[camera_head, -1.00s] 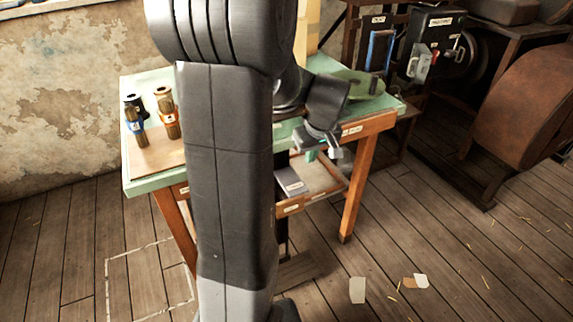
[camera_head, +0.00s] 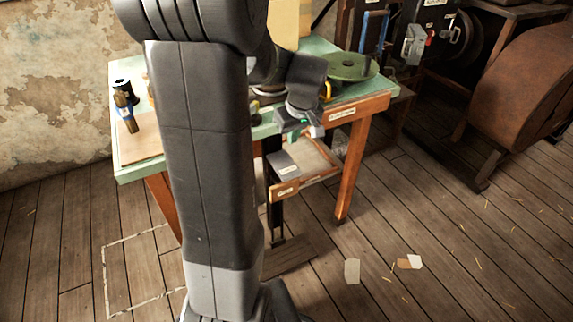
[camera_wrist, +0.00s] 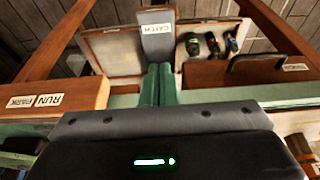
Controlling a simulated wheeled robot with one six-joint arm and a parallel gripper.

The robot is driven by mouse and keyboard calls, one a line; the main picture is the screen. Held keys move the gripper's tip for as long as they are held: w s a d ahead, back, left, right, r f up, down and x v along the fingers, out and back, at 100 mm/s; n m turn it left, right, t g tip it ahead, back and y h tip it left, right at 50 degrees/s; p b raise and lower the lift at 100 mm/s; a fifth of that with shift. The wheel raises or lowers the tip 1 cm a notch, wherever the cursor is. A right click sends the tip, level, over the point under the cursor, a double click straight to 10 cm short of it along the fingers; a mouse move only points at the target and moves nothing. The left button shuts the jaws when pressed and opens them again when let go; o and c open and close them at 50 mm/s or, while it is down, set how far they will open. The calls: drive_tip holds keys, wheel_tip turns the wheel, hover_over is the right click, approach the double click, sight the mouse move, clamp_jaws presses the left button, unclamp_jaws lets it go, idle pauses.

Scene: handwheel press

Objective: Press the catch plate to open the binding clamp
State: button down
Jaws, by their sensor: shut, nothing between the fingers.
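The catch plate (camera_wrist: 157,45) is a grey plate with an upside-down CATCH label in the wrist view, between two shallow tray sections. In the head view, a grey plate (camera_head: 284,163) shows below the table's front edge. My gripper (camera_wrist: 158,68) has its green fingers shut together, with nothing between them. Its tips line up with the plate's near end in the wrist view; I cannot tell whether they touch. In the head view my gripper (camera_head: 303,135) is at the table's front edge, above and slightly right of the plate. I cannot make out the binding clamp.
Small dark items (camera_wrist: 212,43) lie in the right tray section, near a black handle (camera_wrist: 255,60). The green-topped table (camera_head: 133,172) holds a green disc (camera_head: 350,68). Floor in front is mostly clear.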

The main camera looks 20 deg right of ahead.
drive_tip(key=shift+f, duration=0.1)
drive_tip(key=b, duration=0.2)
approach(287, 171)
drive_tip(key=x, duration=0.5)
drive_tip(key=shift+w, duration=0.3)
drive_tip(key=shift+f, duration=0.75)
